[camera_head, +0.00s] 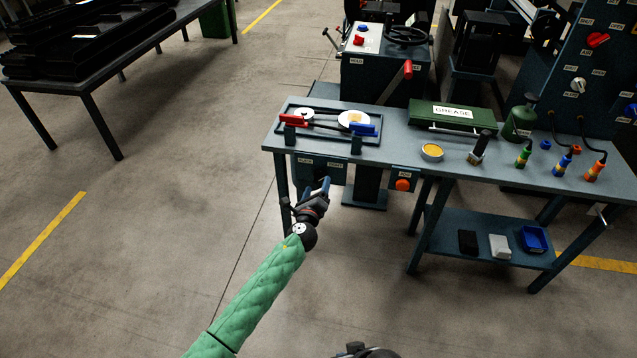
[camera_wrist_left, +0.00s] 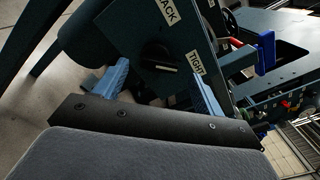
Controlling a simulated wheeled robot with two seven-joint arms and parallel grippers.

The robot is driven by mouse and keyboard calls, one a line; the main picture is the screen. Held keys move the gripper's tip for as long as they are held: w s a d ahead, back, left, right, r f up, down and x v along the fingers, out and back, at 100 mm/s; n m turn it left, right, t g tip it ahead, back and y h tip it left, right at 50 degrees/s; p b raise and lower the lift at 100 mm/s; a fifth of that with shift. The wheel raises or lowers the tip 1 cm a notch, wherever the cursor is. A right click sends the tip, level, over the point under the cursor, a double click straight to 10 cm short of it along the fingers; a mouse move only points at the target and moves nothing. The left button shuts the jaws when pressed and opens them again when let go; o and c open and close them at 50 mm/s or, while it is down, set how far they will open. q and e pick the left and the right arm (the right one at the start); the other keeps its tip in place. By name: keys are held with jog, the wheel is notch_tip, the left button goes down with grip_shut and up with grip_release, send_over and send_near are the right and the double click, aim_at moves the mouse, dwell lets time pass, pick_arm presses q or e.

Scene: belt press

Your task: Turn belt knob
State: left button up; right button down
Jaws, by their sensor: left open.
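The black belt knob (camera_wrist_left: 158,58) sits on a dark panel (camera_wrist_left: 125,28) in the left wrist view, with a pale pointer line running toward the right of the picture. The SLACK label (camera_wrist_left: 166,10), partly cut off, is above it and the TIGHT label (camera_wrist_left: 196,64) is to its right. My left gripper (camera_wrist_left: 160,88) is open, its blue fingers apart on either side of the knob in the picture. Contact cannot be made out. In the head view my left gripper (camera_head: 319,189) is just below the panel under the bench's left front edge. The knob is not clear there.
The bench (camera_head: 405,150) carries a belt tray (camera_head: 290,107) with red (camera_head: 294,120) and blue (camera_head: 362,129) handles above the panel. An orange button box (camera_head: 403,184) hangs to the right. A GREASE case (camera_head: 455,117) stands farther back. The floor left of my arm is clear.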

pick_arm(q)
jog(key=shift+v, duration=2.05)
pick_arm(e)
jog(key=shift+w+f, duration=0.25)
jog(key=shift+w, duration=0.15)
jog(key=shift+s+f, duration=0.1)
jog(key=shift+s, duration=0.05)
